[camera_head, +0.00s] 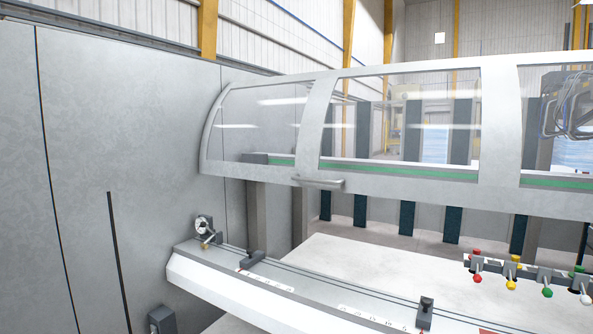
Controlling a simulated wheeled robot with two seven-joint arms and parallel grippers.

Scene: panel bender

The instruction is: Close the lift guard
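The lift guard (400,185) is a grey curved frame with clear window panels. It stands raised, with an open gap between its lower edge and the white machine bed below.
A white front rail (285,292) with small black blocks runs below the guard. Red, yellow, green and white knobs (513,285) stand at the lower right. A tall grey panel (120,150) closes off the left. Dark posts (410,150) stand behind the guard.

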